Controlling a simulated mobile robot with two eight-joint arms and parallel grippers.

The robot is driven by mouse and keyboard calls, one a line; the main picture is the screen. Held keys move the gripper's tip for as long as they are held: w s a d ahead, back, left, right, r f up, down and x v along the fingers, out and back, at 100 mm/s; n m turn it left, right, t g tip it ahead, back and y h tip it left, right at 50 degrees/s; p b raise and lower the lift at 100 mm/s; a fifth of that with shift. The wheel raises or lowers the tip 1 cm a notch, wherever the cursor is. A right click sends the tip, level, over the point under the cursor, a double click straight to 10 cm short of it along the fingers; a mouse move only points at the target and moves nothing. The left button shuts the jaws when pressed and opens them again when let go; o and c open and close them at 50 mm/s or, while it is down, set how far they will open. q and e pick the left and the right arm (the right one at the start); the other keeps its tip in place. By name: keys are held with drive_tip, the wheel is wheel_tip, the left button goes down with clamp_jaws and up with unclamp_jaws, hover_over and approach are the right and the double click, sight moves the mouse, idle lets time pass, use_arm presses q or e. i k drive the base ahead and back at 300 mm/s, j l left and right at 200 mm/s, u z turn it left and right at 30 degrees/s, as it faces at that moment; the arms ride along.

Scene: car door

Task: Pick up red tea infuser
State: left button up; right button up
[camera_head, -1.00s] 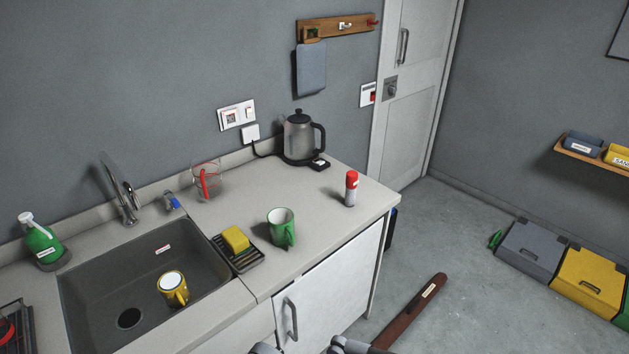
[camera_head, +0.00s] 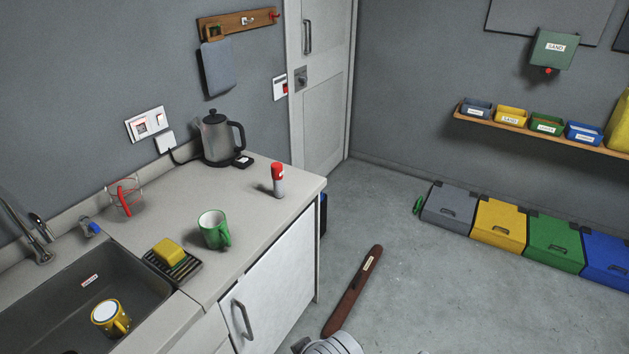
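A small upright cylinder with a red top and a pale grey lower part (camera_head: 278,181) stands on the counter near its right end. It is the most likely red tea infuser, but I cannot tell for sure. A clear, glass-like item with a red part (camera_head: 125,198) stands at the back of the counter, by the wall. Neither of my grippers shows; only a grey part of my own body is at the bottom edge.
A kettle (camera_head: 220,138) stands behind the cylinder. A green mug (camera_head: 214,229) and a yellow sponge on a black rack (camera_head: 190,266) are left of it. The sink (camera_head: 60,296) holds a yellow mug (camera_head: 111,317). A brown bar (camera_head: 353,292) lies on the floor.

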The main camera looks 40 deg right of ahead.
sight(277, 174)
drive_tip(key=z, duration=1)
drive_tip(key=u, duration=1.45)
drive_tip(key=z, duration=1.45)
drive_tip(key=u, duration=0.45)
drive_tip(key=i+l+u, duration=0.1)
drive_tip(key=u, duration=0.35)
drive_tip(key=l+u, duration=0.2)
drive_tip(key=u, duration=0.25)
drive_tip(key=l+u, duration=0.1)
drive_tip(key=u, duration=0.35)
drive_tip(key=l+u, duration=0.35)
drive_tip(key=l, duration=0.15)
drive_tip(key=k+l+u, duration=0.1)
drive_tip(key=l+u, duration=0.3)
drive_tip(key=l, duration=0.15)
